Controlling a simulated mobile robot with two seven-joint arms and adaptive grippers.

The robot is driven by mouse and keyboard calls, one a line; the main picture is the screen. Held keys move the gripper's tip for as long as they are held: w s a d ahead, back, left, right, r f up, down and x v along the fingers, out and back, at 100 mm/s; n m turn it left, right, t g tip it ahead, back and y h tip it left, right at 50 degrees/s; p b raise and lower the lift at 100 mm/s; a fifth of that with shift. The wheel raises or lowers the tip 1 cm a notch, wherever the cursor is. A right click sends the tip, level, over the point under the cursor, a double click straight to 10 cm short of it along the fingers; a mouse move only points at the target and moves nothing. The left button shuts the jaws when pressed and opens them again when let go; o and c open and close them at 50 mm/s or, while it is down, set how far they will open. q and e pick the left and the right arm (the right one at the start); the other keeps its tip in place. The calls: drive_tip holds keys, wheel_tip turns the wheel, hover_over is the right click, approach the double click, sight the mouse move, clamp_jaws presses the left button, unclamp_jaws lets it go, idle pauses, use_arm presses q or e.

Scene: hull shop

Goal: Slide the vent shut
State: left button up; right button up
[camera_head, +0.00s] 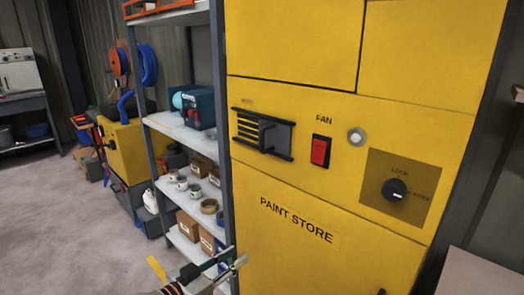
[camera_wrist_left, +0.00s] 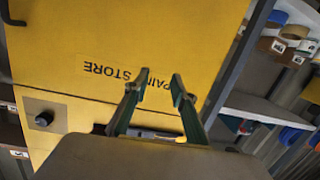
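The vent (camera_head: 263,133) is set in the upper left of the yellow paint store cabinet (camera_head: 290,215). It has dark horizontal slats at its left, a grey plate at its right and a black upright grip near its middle, between two black rails. Slats show uncovered on the left. My left gripper (camera_head: 236,257) is low at the cabinet's left edge, below the vent and apart from it. In the left wrist view its fingers (camera_wrist_left: 160,78) are spread with nothing between the tips, before the upside-down PAINT STORE lettering. My right gripper is not in view.
A red fan switch (camera_head: 320,151), a round light button (camera_head: 356,137) and a black lock knob (camera_head: 395,189) sit right of the vent. A shelf rack (camera_head: 165,125) with cans and boxes stands close on the left. Open floor (camera_head: 60,220) lies further left.

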use_arm(q)
drive_tip(key=w+d+r+m+g+h, duration=0.1)
drive_tip(key=w+r+h, duration=0.15)
drive_tip(key=r, duration=0.55)
drive_tip(key=w+d+r+m+h, duration=0.1)
drive_tip(key=w+r, duration=0.2)
drive_tip(key=r, duration=0.5)
drive_tip(key=m+g+h, duration=0.1)
drive_tip(key=m, duration=0.1)
approach(262, 134)
drive_tip(key=x, duration=0.4)
drive_tip(key=b+x, duration=0.1)
drive_tip(key=x, duration=0.5)
drive_tip(key=shift+w+f, duration=0.15)
drive_tip(key=shift+w, duration=0.15)
clamp_jaws()
